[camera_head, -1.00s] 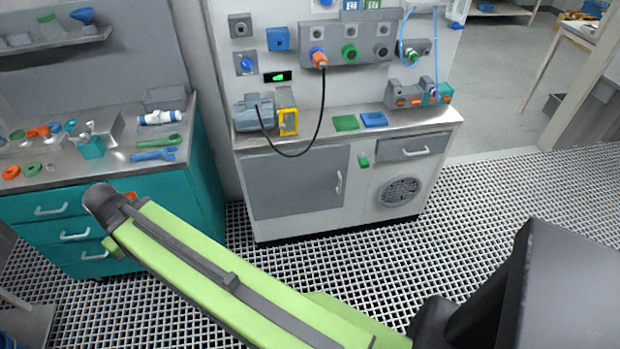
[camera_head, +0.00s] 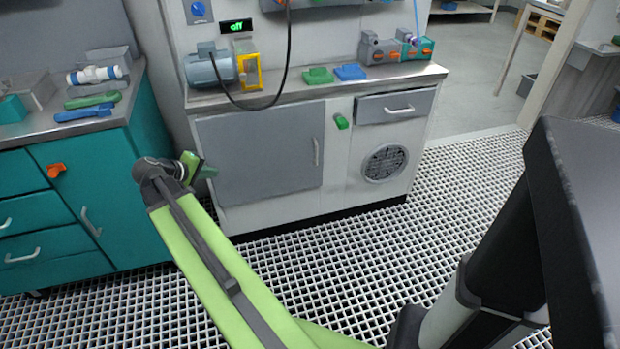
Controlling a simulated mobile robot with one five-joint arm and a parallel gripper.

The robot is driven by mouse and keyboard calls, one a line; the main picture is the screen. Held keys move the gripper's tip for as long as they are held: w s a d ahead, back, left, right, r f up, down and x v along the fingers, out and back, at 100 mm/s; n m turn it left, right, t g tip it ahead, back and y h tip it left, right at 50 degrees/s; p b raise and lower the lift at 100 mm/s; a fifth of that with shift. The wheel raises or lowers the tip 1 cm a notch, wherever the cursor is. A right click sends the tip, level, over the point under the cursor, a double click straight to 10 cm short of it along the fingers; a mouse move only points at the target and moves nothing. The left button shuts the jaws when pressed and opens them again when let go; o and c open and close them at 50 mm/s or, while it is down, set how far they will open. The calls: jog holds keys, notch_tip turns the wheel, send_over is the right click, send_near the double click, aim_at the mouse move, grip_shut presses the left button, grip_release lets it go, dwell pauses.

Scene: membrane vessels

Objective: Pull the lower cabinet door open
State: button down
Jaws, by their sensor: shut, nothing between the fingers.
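The grey cabinet door (camera_head: 258,155) is shut in the lower left of the white cabinet. Its pale vertical handle (camera_head: 317,152) is near the door's right edge. My green arm reaches up from the bottom of the view. My gripper (camera_head: 207,172) is at its far end, small and partly hidden by the wrist. It appears in front of the door's left edge, well to the left of the handle, and is shut and empty. I cannot tell how far it is from the door.
A teal cabinet (camera_head: 85,205) with drawers, a door and an orange knob (camera_head: 56,170) stands at left. The white cabinet also has a drawer (camera_head: 396,106), a round vent (camera_head: 385,163) and a green latch (camera_head: 341,122). The grating floor (camera_head: 450,190) before it is clear.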

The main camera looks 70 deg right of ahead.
jog(key=s+d+f+g+h+b, duration=0.1)
jog(key=s+d+f+h+b, duration=0.1)
jog(key=s+d+f+b, duration=0.45)
jog(key=s+d+f+g+h+b, duration=0.25)
jog(key=d+b, duration=0.35)
jog(key=d, duration=0.3)
jog(key=g+h+b, duration=0.2)
jog(key=b, duration=0.5)
send_near(319, 143)
jog(key=x, duration=0.4)
jog(key=shift+s+d, duration=0.15)
jog(key=shift+d, duration=0.05)
